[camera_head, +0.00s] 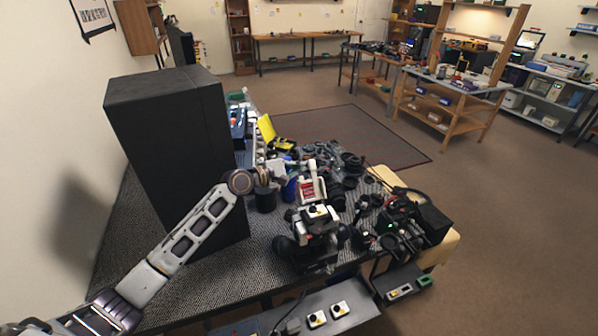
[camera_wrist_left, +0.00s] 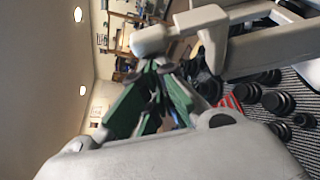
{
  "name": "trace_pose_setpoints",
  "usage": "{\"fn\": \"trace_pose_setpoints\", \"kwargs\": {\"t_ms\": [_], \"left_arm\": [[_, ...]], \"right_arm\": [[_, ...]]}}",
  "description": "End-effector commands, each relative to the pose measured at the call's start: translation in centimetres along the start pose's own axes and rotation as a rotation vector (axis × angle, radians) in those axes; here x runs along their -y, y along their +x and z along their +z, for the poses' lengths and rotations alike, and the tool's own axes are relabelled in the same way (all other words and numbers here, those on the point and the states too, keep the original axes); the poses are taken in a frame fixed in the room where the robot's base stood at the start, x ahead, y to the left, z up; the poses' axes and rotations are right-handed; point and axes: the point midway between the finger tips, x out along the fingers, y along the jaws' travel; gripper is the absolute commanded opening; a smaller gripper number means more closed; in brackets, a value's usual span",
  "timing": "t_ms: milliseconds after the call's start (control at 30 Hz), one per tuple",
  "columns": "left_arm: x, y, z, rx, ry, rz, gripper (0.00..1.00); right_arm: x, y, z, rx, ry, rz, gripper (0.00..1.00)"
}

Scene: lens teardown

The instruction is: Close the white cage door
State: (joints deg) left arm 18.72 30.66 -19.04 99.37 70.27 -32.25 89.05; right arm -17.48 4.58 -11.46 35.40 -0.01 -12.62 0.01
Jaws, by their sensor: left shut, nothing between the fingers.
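The white cage (camera_head: 312,188) stands near the middle of the cluttered bench, with a red-and-white patch on its front. Its pale bars also show large and close in the left wrist view (camera_wrist_left: 258,52). I cannot tell which part is the door or how far open it is. My left gripper (camera_head: 286,169) is beside the cage on its left, small and partly lost among the clutter. In the left wrist view its green-sided fingers (camera_wrist_left: 154,68) are together and empty, close to a rounded white end of the frame. I cannot tell whether they touch it. My right gripper is not in view.
A tall black box (camera_head: 170,135) stands left of my arm on the bench (camera_head: 115,255). A black cup (camera_head: 264,200) is below my left wrist. Many dark lens parts (camera_head: 350,165) crowd the right side. A yellow item (camera_head: 266,129) is behind. Bare bench shows at front left.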

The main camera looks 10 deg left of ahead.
Motion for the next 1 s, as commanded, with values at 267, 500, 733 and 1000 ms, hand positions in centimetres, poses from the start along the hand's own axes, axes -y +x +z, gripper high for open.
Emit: {"fn": "trace_pose_setpoints", "kwargs": {"t_ms": [267,500,733,1000], "left_arm": [[-0.5,-0.5,1.5,0.001,0.119,0.044,0.0],[-0.4,-1.4,3.9,0.002,0.327,0.116,0.0],[0.2,-2.1,6.2,0.002,0.534,0.188,0.0],[1.2,-2.9,8.3,0.0,0.743,0.261,0.0]], "right_arm": [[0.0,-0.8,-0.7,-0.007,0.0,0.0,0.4],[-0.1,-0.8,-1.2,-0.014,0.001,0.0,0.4],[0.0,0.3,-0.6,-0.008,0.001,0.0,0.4],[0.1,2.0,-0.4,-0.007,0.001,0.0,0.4]]}}
